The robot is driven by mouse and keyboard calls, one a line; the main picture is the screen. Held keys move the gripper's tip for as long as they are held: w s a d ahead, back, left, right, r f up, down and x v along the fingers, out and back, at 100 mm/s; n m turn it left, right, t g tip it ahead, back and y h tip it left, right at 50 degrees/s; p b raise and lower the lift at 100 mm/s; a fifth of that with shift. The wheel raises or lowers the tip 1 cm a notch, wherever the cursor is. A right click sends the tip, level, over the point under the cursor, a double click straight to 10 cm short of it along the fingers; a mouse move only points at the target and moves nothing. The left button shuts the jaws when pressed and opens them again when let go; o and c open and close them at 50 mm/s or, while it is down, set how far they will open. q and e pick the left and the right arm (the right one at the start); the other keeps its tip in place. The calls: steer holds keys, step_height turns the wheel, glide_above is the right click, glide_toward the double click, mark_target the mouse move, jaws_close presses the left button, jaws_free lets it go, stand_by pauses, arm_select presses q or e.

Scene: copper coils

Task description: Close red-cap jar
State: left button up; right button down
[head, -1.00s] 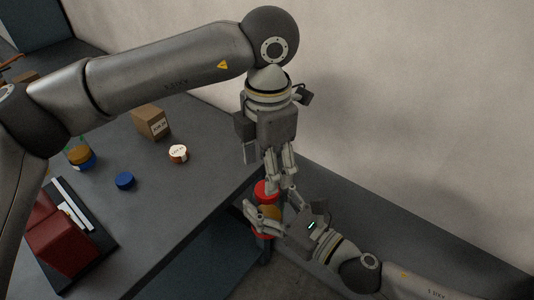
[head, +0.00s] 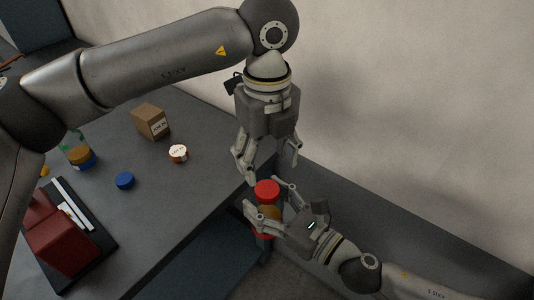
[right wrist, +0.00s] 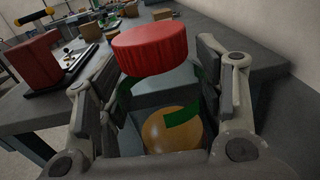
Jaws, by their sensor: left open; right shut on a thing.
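My left gripper (head: 270,172) is open just above the cap, fingers spread and pointing down, empty.
On the grey table (head: 190,205) are a blue cap (head: 124,180), a small white-topped jar (head: 178,153), a cardboard box (head: 151,121), a blue-banded jar (head: 81,157) and a dark red bin (head: 58,240). A pale wall (head: 420,90) stands to the right.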

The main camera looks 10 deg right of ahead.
mark_target(267, 189)
arm_select(q)
steer(key=n, duration=0.4)
steer(key=shift+r, duration=0.2)
steer(key=shift+f, duration=4.05)
steer(key=c, duration=1.1)
steer(key=o, duration=1.2)
steer(key=shift+c, duration=0.2)
steer(key=shift+r, duration=0.1)
